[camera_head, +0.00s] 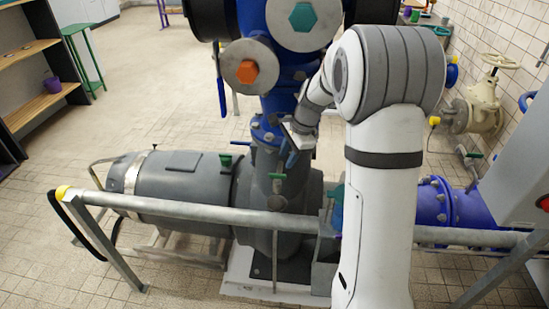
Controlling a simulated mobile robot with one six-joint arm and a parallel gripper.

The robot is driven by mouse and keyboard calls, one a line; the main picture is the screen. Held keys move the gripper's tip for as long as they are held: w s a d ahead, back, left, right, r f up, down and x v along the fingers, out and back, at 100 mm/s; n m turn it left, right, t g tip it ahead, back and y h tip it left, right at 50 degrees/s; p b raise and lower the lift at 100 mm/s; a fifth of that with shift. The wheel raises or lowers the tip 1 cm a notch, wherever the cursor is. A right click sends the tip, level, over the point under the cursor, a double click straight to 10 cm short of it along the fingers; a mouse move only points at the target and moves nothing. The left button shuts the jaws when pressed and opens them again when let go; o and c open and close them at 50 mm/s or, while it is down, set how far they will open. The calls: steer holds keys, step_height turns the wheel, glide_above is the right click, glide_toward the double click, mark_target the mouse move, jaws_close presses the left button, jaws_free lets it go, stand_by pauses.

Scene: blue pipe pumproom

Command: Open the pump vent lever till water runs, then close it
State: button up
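The grey pump (270,228) stands behind a metal rail, with its dark grey motor (185,178) lying to the left. A small green-handled lever (277,175) sits on a thin stem at the front of the pump. Another green piece (226,160) is on top near the motor end. I cannot tell for sure which is the vent lever. My gripper (294,143) is just above and right of the small green lever, apparently apart from it. Its fingers are small and partly hidden, so its opening is unclear. No running water shows.
The horizontal rail (190,211) crosses in front of the pump. Blue piping (278,105) rises above it, with an orange-capped flange (248,72). A cream handwheel valve (484,105) is at the right wall. Open tiled floor lies at the left.

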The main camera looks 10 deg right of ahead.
mark_target(277, 174)
steer(key=w+f+m+p, duration=0.1)
steer(key=w+f+m, duration=0.1)
steer(key=f, duration=0.3)
steer(key=w+f+m+y, duration=0.1)
steer(key=w+f+m, duration=0.1)
steer(key=w+f, duration=0.2)
steer(key=w+f+m+p, duration=0.1)
steer(key=w+f+m, duration=0.1)
steer(key=f, duration=0.4)
steer(key=shift+w+a+f+p, duration=0.2)
steer(key=shift+w, duration=0.2)
steer(key=shift+w+a+f+p, duration=0.15)
steer(key=shift+w, duration=0.25)
steer(key=shift+c, duration=0.4)
jaws_close()
